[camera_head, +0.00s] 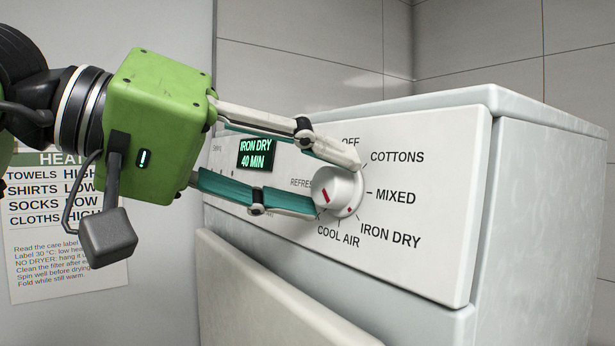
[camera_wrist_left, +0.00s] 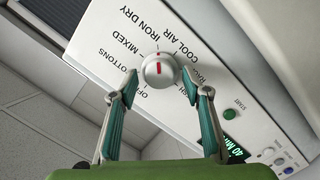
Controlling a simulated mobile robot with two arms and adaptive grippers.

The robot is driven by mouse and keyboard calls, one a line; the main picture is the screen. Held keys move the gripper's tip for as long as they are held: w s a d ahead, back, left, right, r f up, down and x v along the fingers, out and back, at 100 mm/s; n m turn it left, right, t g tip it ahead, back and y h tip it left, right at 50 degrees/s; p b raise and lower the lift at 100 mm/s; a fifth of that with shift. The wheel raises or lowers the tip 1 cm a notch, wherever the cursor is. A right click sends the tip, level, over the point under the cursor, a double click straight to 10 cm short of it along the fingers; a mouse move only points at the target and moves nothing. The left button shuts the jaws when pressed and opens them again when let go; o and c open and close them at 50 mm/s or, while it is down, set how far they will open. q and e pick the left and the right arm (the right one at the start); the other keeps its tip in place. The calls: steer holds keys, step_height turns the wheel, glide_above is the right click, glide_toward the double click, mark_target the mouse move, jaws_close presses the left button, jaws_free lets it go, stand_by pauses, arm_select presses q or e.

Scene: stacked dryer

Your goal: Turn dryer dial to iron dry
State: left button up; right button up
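The white dryer dial (camera_head: 338,190) sits on the control panel, ringed by OFF, COTTONS, MIXED, IRON DRY, COOL AIR and REFRESH. It carries red marks; the one on its side faces the IRON DRY label (camera_head: 390,235). The green display (camera_head: 256,153) reads IRON DRY 40 MIN. My left gripper (camera_head: 335,187) is open, with one fingertip on each side of the dial. In the left wrist view the dial (camera_wrist_left: 158,70) lies between the fingertips (camera_wrist_left: 160,82), with small gaps on both sides. My right gripper is not in view.
The white dryer cabinet (camera_head: 545,220) fills the right side. A paper notice (camera_head: 65,230) hangs on the wall at left. Below the panel is a pale front (camera_head: 270,300). A green START button (camera_wrist_left: 230,114) shows in the left wrist view.

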arm_select(q)
steer(key=shift+a, duration=0.1)
steer(key=v, duration=1.2)
stand_by(0.4)
